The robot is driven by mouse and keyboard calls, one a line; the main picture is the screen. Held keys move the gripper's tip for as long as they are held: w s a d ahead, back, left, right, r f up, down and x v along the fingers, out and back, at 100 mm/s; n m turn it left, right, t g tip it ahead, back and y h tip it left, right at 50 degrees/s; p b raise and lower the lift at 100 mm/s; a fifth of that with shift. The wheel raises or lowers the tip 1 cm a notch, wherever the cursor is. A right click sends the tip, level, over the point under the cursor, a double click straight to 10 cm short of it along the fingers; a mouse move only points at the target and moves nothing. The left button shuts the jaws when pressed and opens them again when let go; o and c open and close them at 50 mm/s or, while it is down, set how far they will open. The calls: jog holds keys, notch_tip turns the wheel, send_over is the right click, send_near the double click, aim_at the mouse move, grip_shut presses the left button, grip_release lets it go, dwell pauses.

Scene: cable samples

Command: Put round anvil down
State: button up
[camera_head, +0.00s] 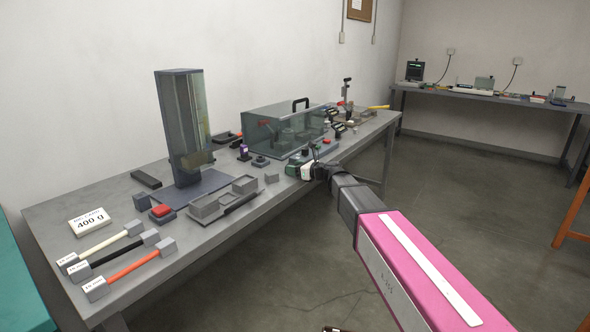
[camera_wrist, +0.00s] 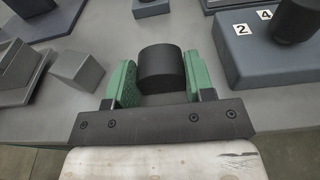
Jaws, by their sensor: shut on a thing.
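The round anvil (camera_wrist: 161,66) is a dark, short cylinder with a flat top in the wrist view. My gripper (camera_wrist: 160,82) is shut on it, with one green finger pad on each side. The anvil is over the grey bench top; I cannot tell whether its underside touches the bench. In the head view my gripper (camera_head: 303,165) is at the front edge of the bench, in front of the clear case. The anvil cannot be made out there.
A small grey block (camera_wrist: 76,70) stands left of my gripper. A blue-grey base (camera_wrist: 262,62) with labels 2 and 4 lies to the right, bearing another dark cylinder (camera_wrist: 296,20). The clear case (camera_head: 285,130) and tall stand (camera_head: 185,120) are on the bench (camera_head: 120,195). A tray (camera_head: 238,200) is left.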

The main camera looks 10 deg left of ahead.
jog(key=shift+f, duration=0.1)
jog(key=o, duration=1.1)
jog(key=shift+f, duration=0.1)
jog(key=shift+s+a+v, duration=0.1)
jog(key=shift+s+v, duration=0.05)
jog(key=shift+v, duration=1.65)
jog(key=shift+s+a+v, duration=0.1)
jog(key=shift+s+v, duration=0.1)
jog(key=shift+v, duration=1.65)
jog(key=shift+s+a+v, duration=0.1)
jog(key=shift+s+v, duration=0.05)
jog(key=shift+v, duration=1.65)
